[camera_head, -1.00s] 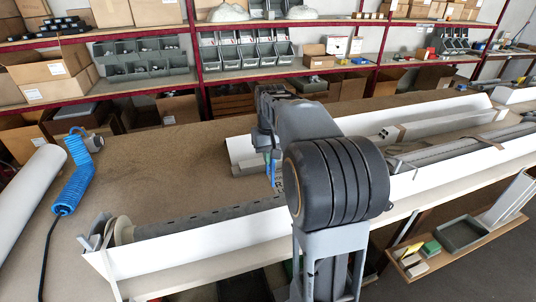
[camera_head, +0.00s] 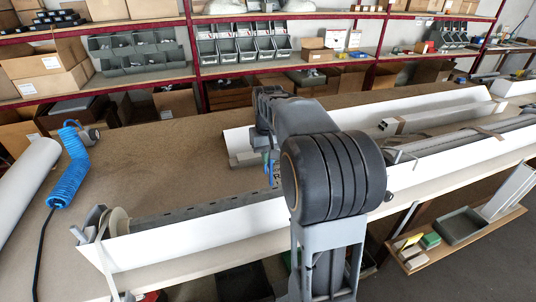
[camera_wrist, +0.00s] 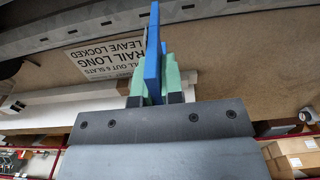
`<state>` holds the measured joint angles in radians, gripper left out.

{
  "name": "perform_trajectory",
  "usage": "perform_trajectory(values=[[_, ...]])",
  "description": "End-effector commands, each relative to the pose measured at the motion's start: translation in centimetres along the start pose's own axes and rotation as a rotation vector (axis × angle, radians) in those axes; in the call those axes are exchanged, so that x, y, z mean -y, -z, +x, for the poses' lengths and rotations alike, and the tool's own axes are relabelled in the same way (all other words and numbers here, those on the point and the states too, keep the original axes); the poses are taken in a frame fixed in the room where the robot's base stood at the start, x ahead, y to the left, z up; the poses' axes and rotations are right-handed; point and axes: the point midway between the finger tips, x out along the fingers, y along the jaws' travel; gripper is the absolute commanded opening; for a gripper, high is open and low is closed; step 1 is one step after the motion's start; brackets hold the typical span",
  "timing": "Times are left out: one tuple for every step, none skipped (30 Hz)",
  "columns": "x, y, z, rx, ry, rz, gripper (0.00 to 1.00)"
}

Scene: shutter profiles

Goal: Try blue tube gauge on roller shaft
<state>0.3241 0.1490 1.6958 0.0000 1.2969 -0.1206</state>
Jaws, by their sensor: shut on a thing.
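The blue tube gauge (camera_wrist: 153,55) is a flat blue piece standing between the green fingers of my gripper (camera_wrist: 153,75) in the wrist view. My gripper is shut on it. In the head view the gauge (camera_head: 275,168) shows as a small blue patch beside my arm, which hides most of it. The roller shaft (camera_head: 190,212) is a long grey tube with a row of dark slots, lying along a white profile at the front of the bench, with a pale disc at its left end. My gripper is near the shaft's right part; I cannot tell whether the gauge touches it.
A printed label (camera_wrist: 120,50) lies on the brown bench top. A blue coiled hose (camera_head: 70,180) and a white roll (camera_head: 25,185) lie at the left. Long profiles (camera_head: 430,125) lie at the right. Shelves with grey bins (camera_head: 245,47) stand behind. The bench's middle left is clear.

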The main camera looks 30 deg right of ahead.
Motion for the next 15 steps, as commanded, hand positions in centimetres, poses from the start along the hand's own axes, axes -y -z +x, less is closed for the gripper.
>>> perform_trajectory(values=[[0.0,0.0,0.8,0.000,0.000,0.000,0.00],[0.0,0.0,1.0,0.000,0.000,0.000,0.00],[0.0,0.0,1.4,0.000,0.000,0.000,0.00],[0.0,0.0,1.6,0.000,0.000,0.000,0.00],[0.0,0.0,1.9,0.000,0.000,0.000,0.00],[0.0,0.0,2.2,0.000,0.000,0.000,0.00],[0.0,0.0,2.4,0.000,0.000,0.000,0.00],[0.0,0.0,2.7,0.001,0.000,0.000,0.00],[0.0,0.0,3.0,0.001,0.000,0.000,0.00],[0.0,0.0,3.3,0.001,0.000,0.000,0.00],[0.0,0.0,3.5,0.001,0.000,0.000,0.00],[0.0,0.0,3.8,0.001,0.000,0.000,0.00],[0.0,0.0,4.0,0.000,0.000,0.000,0.00],[0.0,0.0,4.1,0.000,0.000,0.000,0.00],[0.0,0.0,4.3,-0.001,0.000,0.000,0.00]])
